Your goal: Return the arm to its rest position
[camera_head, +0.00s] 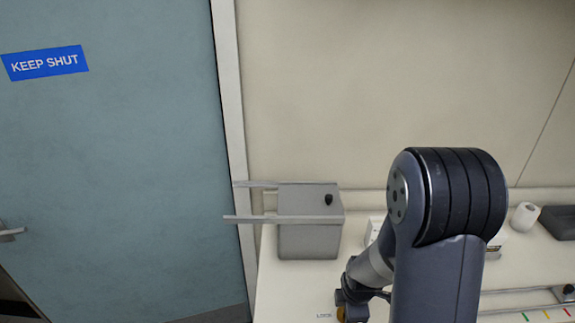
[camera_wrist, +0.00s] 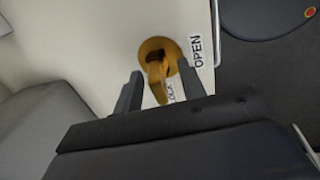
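My arm rises in the right half of the head view, with its large dark joint in front of the bench. My gripper (camera_wrist: 160,93) shows in the wrist view with two dark fingers spread apart. A yellow round knob or latch (camera_wrist: 158,62) lies beyond the fingertips, beside labels reading OPEN and, partly hidden, what looks like LOCK. I see nothing held between the fingers.
A grey box with two metal rails (camera_head: 310,230) stands on the white bench (camera_head: 285,290). A blue-grey door (camera_head: 120,170) with a KEEP SHUT sign (camera_head: 45,63) is at the left. A white roll-like item (camera_head: 524,216) and a dark box (camera_head: 560,222) sit at the right.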

